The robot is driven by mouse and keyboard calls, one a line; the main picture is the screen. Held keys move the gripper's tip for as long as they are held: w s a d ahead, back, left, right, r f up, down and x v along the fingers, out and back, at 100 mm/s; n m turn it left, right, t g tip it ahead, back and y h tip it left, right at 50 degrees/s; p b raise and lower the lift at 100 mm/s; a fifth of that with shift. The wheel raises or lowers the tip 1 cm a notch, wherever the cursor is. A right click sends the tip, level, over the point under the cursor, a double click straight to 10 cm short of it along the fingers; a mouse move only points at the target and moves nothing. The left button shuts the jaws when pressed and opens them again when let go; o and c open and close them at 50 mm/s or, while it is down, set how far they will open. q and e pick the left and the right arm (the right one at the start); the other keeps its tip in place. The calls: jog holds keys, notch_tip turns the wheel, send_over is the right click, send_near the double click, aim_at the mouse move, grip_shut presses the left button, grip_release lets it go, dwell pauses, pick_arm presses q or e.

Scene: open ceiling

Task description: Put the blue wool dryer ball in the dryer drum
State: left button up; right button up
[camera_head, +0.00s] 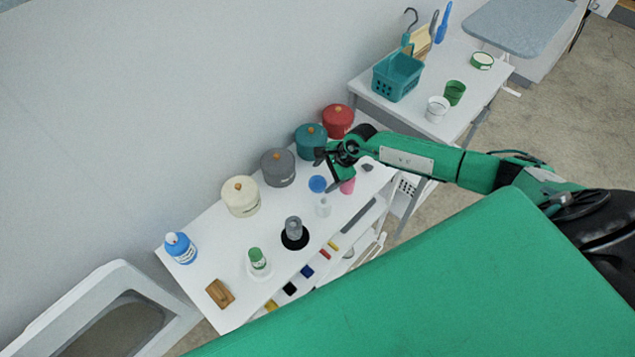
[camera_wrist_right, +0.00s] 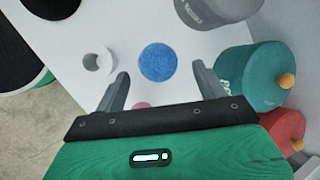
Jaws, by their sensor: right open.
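The blue wool dryer ball (camera_head: 317,184) sits on the white table among canisters and small containers. In the right wrist view, the blue ball (camera_wrist_right: 158,62) shows whole, ahead of and between the two fingertips. My right gripper (camera_head: 322,158) hangs above the table, just behind the ball in the head view. Its jaws (camera_wrist_right: 161,73) are open and empty in the right wrist view. I cannot make out a dryer drum for certain; a white-framed unit with a dark recess (camera_head: 125,322) shows at the lower left. My left gripper is out of view.
Cream (camera_head: 241,199), grey (camera_head: 278,169), teal (camera_head: 311,144) and red (camera_head: 338,123) canisters line the wall side. A pink item (camera_head: 348,186) and a white cup (camera_head: 323,207) flank the ball. A teal basket (camera_head: 398,78) stands on the farther table.

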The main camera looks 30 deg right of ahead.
aim_at(321, 180)
jog(key=shift+s+p+x, duration=0.1)
jog(key=shift+p+x, duration=0.15)
jog(key=shift+x, duration=0.75)
jog(key=shift+s+p+x, duration=0.15)
jog(key=shift+p+x, duration=0.05)
jog(key=shift+x, duration=0.85)
jog(key=shift+d+f, duration=0.15)
jog(key=c, duration=1.1)
